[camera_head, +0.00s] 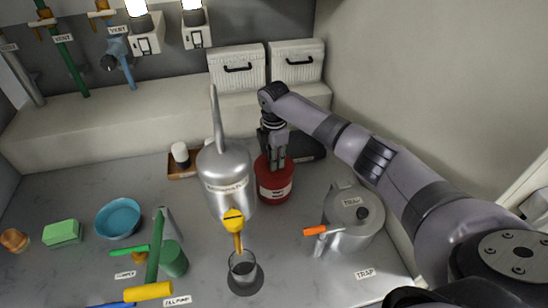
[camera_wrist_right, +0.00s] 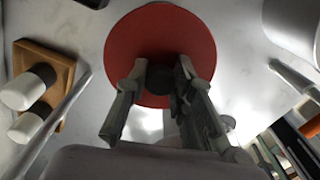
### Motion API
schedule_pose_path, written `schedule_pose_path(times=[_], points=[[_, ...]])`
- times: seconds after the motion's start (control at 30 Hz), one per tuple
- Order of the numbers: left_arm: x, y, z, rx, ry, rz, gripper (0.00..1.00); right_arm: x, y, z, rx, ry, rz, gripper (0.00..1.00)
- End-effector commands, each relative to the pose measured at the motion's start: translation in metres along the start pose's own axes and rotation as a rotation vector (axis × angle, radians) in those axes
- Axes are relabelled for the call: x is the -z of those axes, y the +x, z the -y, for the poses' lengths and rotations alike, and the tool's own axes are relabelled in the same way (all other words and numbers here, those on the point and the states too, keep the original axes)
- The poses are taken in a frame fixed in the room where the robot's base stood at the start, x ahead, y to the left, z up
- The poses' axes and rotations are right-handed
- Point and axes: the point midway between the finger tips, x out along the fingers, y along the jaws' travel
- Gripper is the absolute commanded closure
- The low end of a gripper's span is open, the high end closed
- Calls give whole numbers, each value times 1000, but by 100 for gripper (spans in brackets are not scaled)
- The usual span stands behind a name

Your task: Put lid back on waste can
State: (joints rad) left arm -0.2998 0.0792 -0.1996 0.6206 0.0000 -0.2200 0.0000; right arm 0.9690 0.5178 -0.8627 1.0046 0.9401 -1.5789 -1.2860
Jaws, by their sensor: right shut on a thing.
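The red waste can (camera_head: 274,188) stands on the counter just right of the silver flask, with a pale label on its front. My right gripper (camera_head: 277,163) comes down upright over the can's top. In the right wrist view the round red lid (camera_wrist_right: 135,45) lies below the fingers, and my right gripper (camera_wrist_right: 163,85) is shut on its dark knob. The lid covers the view of the can from above. I cannot tell whether the lid rests fully on the can's rim or sits slightly above it. My left gripper is out of view.
The silver flask (camera_head: 226,172) stands close on the can's left. A wooden tray with white-topped jars (camera_head: 181,155) is behind it. A silver pot labelled trap (camera_head: 350,230) stands to the right under my arm. A blue bowl (camera_head: 118,218) is far left.

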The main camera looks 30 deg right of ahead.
Motion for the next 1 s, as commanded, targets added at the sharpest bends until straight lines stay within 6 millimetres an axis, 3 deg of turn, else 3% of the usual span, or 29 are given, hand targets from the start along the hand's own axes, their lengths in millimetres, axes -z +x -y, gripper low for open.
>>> schedule_pose_path(times=[1.0], points=[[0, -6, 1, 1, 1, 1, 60, 0, 0, 0, 0, 0, 0, 100]])
